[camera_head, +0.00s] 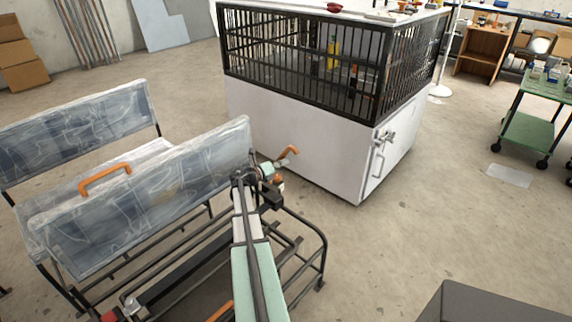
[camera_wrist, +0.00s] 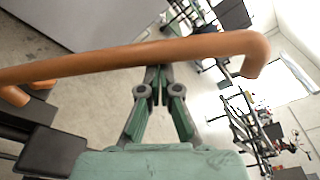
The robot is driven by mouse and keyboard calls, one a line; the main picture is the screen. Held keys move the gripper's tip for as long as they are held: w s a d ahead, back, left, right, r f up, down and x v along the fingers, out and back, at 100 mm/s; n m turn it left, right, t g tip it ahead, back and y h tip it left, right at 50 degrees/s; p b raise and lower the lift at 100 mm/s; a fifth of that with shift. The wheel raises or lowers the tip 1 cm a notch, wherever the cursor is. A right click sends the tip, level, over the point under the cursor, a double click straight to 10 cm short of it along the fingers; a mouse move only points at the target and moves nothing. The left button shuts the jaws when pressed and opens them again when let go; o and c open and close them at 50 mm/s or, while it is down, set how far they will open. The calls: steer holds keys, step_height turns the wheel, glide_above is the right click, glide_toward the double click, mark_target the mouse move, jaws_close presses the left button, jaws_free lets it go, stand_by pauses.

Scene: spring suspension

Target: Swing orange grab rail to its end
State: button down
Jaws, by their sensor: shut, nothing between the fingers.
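An orange grab rail (camera_head: 289,153) sticks out at the end of the padded bench, next to my gripper (camera_head: 272,172). In the wrist view, the orange grab rail (camera_wrist: 140,55) runs across the picture and bends down at its right end. My gripper (camera_wrist: 157,78) is shut and empty, its green fingers together with their tips at the rail's lower edge. I cannot tell whether the tips touch the rail. The rail's mounting is mostly hidden behind my wrist in the head view.
The grey bench backrest (camera_head: 150,205) stands left of my arm, with a black tube frame (camera_head: 318,240) below. A white cabinet with a black barred top (camera_head: 300,135) stands behind. A green cart (camera_head: 530,132) is at far right. Open concrete floor lies to the right.

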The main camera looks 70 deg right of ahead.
steer(key=w, duration=0.1)
steer(key=w+r+p, duration=0.1)
steer(key=w, duration=0.1)
steer(key=shift+d+r, duration=0.15)
steer(key=shift+d, duration=0.25)
steer(key=shift+s, duration=0.15)
